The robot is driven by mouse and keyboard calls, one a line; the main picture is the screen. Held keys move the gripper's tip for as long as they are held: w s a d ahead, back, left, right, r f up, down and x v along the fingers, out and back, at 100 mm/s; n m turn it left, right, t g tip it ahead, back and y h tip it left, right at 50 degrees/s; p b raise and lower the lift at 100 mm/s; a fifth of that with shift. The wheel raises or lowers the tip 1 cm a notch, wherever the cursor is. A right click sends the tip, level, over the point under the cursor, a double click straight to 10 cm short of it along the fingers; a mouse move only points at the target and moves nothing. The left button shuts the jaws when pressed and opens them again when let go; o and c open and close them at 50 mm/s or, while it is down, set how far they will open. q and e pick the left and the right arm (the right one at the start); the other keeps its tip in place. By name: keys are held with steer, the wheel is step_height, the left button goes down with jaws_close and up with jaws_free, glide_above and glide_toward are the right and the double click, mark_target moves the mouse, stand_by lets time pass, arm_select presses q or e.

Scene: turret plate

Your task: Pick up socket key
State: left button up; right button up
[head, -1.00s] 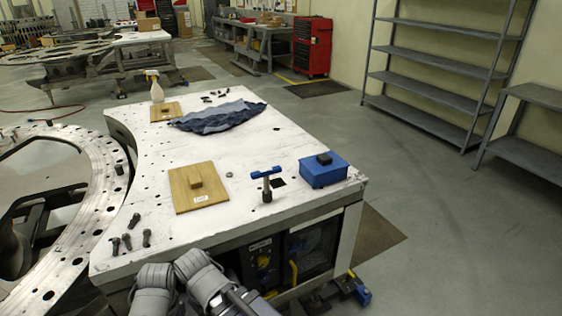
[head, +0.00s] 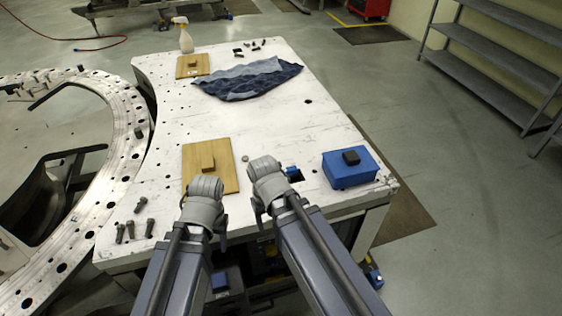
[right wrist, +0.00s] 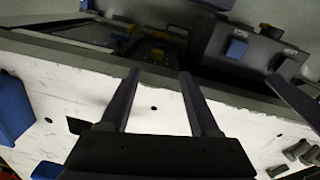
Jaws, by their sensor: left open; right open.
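The socket key is mostly hidden in the head view behind my right arm; only a small blue bit of its T-handle (head: 292,171) shows beside the wrist. A blue piece, which looks like part of that handle (right wrist: 46,171), shows at the bottom left edge of the right wrist view. My right gripper (right wrist: 160,74) is open and empty over the plate's near edge, with the key off to its side.
On the white plate (head: 260,123) are a blue box (head: 345,175) at the right, a wooden board with a block (head: 222,176), several bolts (head: 130,228) front left, and a dark blue cloth (head: 245,82). A spray bottle (head: 185,38) stands at the back.

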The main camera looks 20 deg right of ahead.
steer(key=w+d+r+n+p, duration=0.1)
steer(key=w+d+r+p, duration=0.15)
steer(key=r+p, duration=0.3)
steer(key=w+d+r+p, duration=0.2)
steer(key=d+r+p, duration=0.15)
steer(key=r, duration=0.35)
steer(key=w+n, duration=0.2)
steer(key=n, duration=0.3)
steer(key=w+n, duration=0.2)
steer(key=n, duration=0.3)
steer(key=w+n, duration=0.2)
steer(key=n, duration=0.2)
steer(key=shift+w+a+n+y+p, duration=0.3)
steer(key=shift+w+a+n+p, duration=0.05)
steer(key=shift+w+n, duration=0.05)
arm_select(q)
step_height(320, 180, up, 10)
steer(key=b, duration=0.2)
steer(key=shift+f+b, duration=0.15)
steer(key=shift+b, duration=0.2)
arm_select(e)
steer(key=shift+f, duration=1.4)
arm_select(q)
steer(key=shift+f, duration=0.1)
arm_select(e)
steer(key=shift+f, duration=0.1)
